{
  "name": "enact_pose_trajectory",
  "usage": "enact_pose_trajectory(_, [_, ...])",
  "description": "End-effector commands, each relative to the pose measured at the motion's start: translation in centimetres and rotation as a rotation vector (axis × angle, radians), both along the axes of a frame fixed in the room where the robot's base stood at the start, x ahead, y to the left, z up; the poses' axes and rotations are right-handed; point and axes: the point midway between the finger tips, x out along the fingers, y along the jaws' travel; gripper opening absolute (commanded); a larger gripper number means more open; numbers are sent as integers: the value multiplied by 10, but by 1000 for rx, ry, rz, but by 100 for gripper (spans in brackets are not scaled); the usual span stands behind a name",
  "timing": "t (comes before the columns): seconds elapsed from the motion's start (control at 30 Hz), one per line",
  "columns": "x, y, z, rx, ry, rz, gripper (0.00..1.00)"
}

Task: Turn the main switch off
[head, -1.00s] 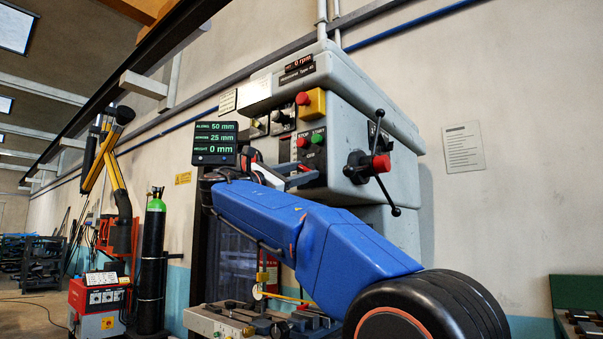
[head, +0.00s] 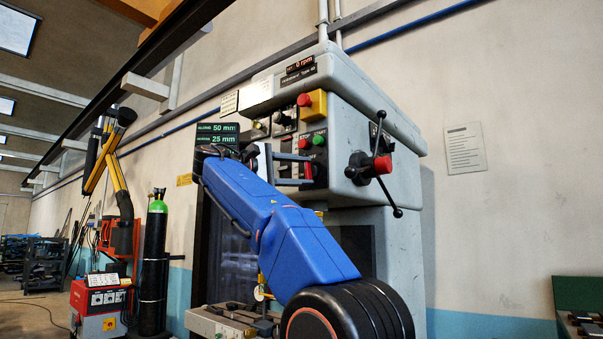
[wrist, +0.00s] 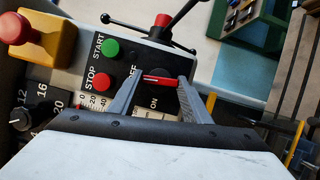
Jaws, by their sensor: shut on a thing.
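The main switch (wrist: 163,80) is a red handle on a dark round base on the machine's front panel. In the wrist view it lies between the two fingers of my gripper (wrist: 160,79), which is shut on it. In the head view the red handle (head: 308,172) stands about upright at the fingertips of my gripper (head: 304,171). In the wrist view the handle lies lengthwise from finger to finger, and a pale mark shows on its left part. The OFF label (wrist: 133,71) is partly hidden by the left finger; the ON label (wrist: 153,103) shows below the handle.
The red STOP button (wrist: 102,82) and green START button (wrist: 110,48) sit close beside the switch. A red emergency button on a yellow box (head: 316,103) is above. A lever wheel with a red hub (head: 382,165) juts out at right. A readout screen (head: 217,134) hangs at left.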

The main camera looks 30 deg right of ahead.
Motion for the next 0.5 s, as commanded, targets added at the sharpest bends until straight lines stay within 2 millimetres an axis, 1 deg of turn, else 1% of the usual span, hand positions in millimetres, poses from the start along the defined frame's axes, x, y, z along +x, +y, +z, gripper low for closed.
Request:
enact_pose_trajectory(0.2, [0, 0, 0, 39, -95, -2, 21])
enact_pose_trajectory(0.5, [0, 0, 0, 57, -146, -2, 21])
